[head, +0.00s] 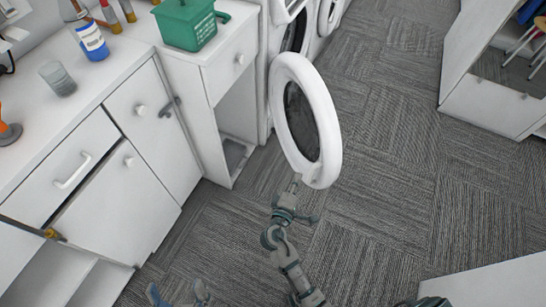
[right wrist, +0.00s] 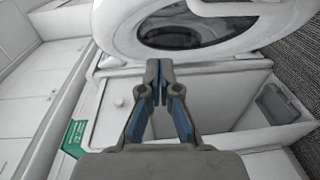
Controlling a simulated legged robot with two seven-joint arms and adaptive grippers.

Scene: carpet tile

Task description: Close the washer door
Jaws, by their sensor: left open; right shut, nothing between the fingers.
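The washer door (head: 329,112), a white ring with a dark glass middle, stands wide open from the white washer (head: 262,70) in the head view. In the right wrist view the door (right wrist: 115,32) fills the top, beyond my fingers. My right gripper (head: 295,184) is at the door's lower edge; its fingertips (right wrist: 157,88) are shut together with nothing between them. I cannot tell whether they touch the door. My left gripper (head: 178,295) is open and empty at the bottom edge of the head view, far from the door.
White cabinets (head: 120,205) with a counter run along the left, holding a green box (head: 186,24), a blue-and-white container (head: 92,42) and a grey cup (head: 58,78). A white shelf unit (head: 490,100) stands at the right. The carpet (head: 400,170) right of the door is clear.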

